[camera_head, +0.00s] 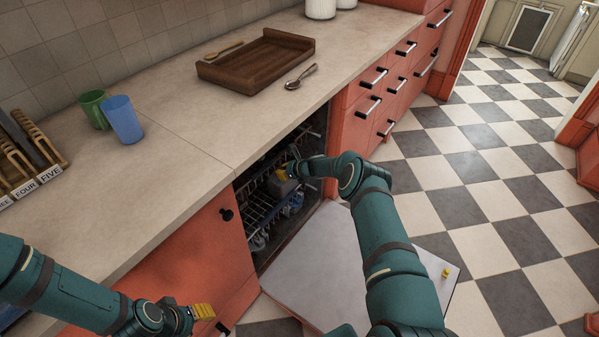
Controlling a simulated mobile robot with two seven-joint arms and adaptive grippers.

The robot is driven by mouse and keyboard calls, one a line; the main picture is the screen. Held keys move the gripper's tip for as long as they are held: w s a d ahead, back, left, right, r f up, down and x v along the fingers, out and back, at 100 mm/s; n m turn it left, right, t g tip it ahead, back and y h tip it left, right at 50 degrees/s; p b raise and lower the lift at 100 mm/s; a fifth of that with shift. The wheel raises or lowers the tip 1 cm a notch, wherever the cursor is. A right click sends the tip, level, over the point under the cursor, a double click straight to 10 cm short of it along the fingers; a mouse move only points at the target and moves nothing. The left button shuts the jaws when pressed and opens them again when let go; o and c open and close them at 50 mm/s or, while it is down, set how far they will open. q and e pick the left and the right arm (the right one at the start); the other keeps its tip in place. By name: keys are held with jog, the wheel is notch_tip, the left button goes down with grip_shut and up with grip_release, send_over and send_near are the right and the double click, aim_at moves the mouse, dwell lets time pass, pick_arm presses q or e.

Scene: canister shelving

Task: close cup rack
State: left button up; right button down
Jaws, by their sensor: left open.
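The dishwasher under the counter is open, and its door (345,262) is folded down over the floor. Inside is a wire cup rack (254,208), with some bluish glassware (291,206) at the racks. How far the rack is pulled out is hard to tell. My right gripper (283,182) reaches into the dishwasher opening at the rack's upper right; whether its fingers touch the wires or grip anything cannot be made out. My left gripper (212,318) is open and empty at the bottom, in front of the red cabinet left of the dishwasher.
On the counter are a green cup (93,108), a blue cup (124,119), a wooden tray (257,62), a metal spoon (301,76) and a labelled wooden rack (24,155). Red drawers (385,100) stand right of the dishwasher. The checkered floor (490,190) at right is clear.

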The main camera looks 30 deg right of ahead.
jog(key=shift+p+v, duration=2.05)
jog(key=shift+v, duration=3.3)
jog(key=s+a+f+n+g, duration=0.1)
jog(key=s+a+n+g, duration=0.5)
jog(key=s+a+n, duration=1)
jog(key=s+a+r+n, duration=0.2)
jog(key=s+a+n, duration=0.1)
jog(key=s, duration=0.3)
jog(key=s+a+r+n+g, duration=0.1)
jog(key=s+a+r+n, duration=0.1)
jog(key=s+n, duration=0.3)
jog(key=s+a+r+n+h, duration=0.1)
jog(key=s+a+n, duration=0.3)
jog(key=s, duration=0.5)
jog(key=shift+a+r+n+g, duration=0.2)
jog(key=shift+r+n+g, duration=0.2)
jog(key=shift+r, duration=0.4)
